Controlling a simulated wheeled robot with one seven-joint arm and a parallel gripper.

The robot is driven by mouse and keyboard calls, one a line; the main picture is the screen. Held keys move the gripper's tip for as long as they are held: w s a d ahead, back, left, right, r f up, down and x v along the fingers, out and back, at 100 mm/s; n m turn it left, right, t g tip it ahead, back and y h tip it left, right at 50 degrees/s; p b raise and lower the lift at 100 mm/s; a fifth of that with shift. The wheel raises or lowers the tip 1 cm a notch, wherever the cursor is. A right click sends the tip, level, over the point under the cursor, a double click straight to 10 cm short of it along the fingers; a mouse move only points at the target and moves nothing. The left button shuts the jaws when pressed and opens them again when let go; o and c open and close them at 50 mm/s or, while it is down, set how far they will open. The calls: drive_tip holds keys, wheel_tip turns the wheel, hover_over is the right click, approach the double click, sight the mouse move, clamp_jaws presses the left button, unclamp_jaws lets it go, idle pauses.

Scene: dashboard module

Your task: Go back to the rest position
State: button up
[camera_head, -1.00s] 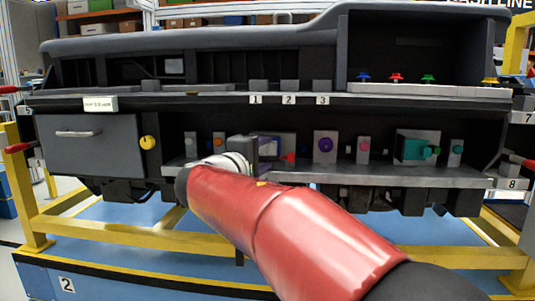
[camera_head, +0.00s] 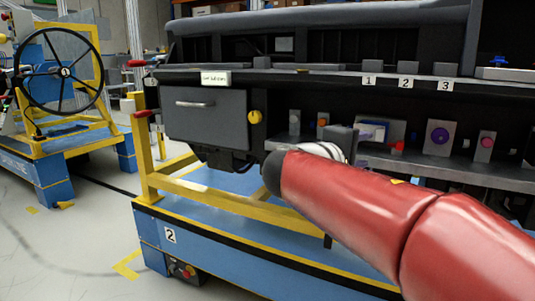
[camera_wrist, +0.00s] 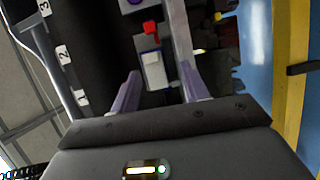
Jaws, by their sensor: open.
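The dashboard module (camera_head: 310,78) fills the right of the head view, cut off at the right edge. My red arm reaches from the lower right to its lower shelf. My gripper (camera_wrist: 158,88) is open, with one finger on each side in the wrist view. Beyond and between the fingers is a white box-like part (camera_wrist: 154,70) with a red piece above it. I cannot tell whether the fingers touch it. In the head view the arm mostly hides the fingers. A white-and-blue part (camera_head: 371,132) and a red knob (camera_head: 397,147) show just right of the wrist.
A yellow frame (camera_head: 230,203) on a blue base carries the dashboard. A stand with a steering wheel (camera_head: 62,72) is at the left. Open grey floor (camera_head: 70,235) lies between them. A grey drawer (camera_head: 204,116) and a yellow knob (camera_head: 255,117) are left of my wrist.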

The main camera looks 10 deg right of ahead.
drive_tip(key=s+f+m+g+y+p, duration=0.35)
drive_tip(key=s+f+y, duration=0.35)
drive_tip(key=s+f, duration=0.45)
drive_tip(key=s+a+f+m+y+p, duration=0.3)
drive_tip(key=s+a+f+y+p, duration=0.1)
drive_tip(key=s+a+y, duration=0.3)
drive_tip(key=s+a+f, duration=0.1)
drive_tip(key=s+a, duration=0.1)
drive_tip(key=s, duration=0.1)
drive_tip(key=shift+s+a+f, duration=0.3)
drive_tip(key=shift+s+a, duration=0.05)
drive_tip(key=shift+a, duration=0.05)
drive_tip(key=shift+g, duration=0.25)
drive_tip(key=shift+c, duration=0.2)
